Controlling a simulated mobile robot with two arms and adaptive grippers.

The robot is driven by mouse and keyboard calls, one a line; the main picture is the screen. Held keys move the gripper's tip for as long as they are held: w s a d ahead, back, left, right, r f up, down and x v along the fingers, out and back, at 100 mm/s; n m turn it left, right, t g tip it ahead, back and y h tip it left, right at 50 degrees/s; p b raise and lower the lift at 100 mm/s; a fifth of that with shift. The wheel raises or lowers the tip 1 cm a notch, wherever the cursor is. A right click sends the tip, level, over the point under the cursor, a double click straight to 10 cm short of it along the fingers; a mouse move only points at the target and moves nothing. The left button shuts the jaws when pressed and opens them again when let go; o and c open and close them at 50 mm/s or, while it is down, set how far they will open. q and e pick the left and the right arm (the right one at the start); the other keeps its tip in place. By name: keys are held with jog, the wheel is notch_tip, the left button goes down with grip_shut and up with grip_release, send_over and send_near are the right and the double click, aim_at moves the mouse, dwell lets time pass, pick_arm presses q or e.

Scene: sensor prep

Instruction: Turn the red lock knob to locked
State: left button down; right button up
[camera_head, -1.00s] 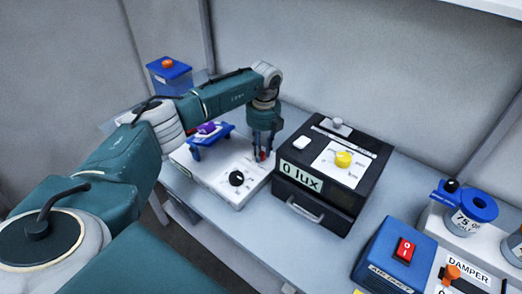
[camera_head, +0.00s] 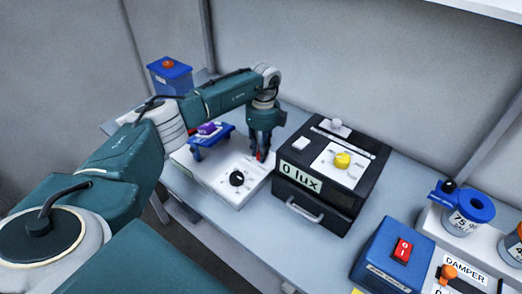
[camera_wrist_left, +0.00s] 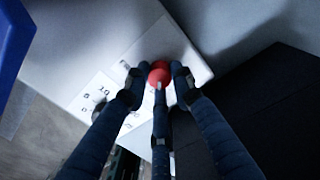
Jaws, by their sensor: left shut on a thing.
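The red lock knob (camera_wrist_left: 160,72) sits on the white panel (camera_head: 207,181), at the panel's right end. My left gripper (camera_head: 260,154) comes down over it from above, with its fingers shut around the knob. In the left wrist view the fingers (camera_wrist_left: 159,84) press close to the red knob on both sides and in front. In the head view the fingers hide most of the knob, and only a bit of red shows. The knob's marker and the lock labels cannot be read. My right gripper is not in view.
A black knob (camera_head: 237,178) and a blue stand with a purple block (camera_head: 207,128) are on the same panel. The black "0 lux" box (camera_head: 283,188) stands close to the right of my gripper. A blue box with a red switch (camera_head: 377,252) is farther right.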

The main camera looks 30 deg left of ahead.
pick_arm(q)
jog(key=shift+w+r, duration=0.1)
jog(key=c, duration=1.5)
grip_release()
jog(key=shift+o, duration=0.2)
notch_tip(320, 180, up, 12)
jog(key=shift+w, duration=0.2)
jog(key=shift+d, duration=0.1)
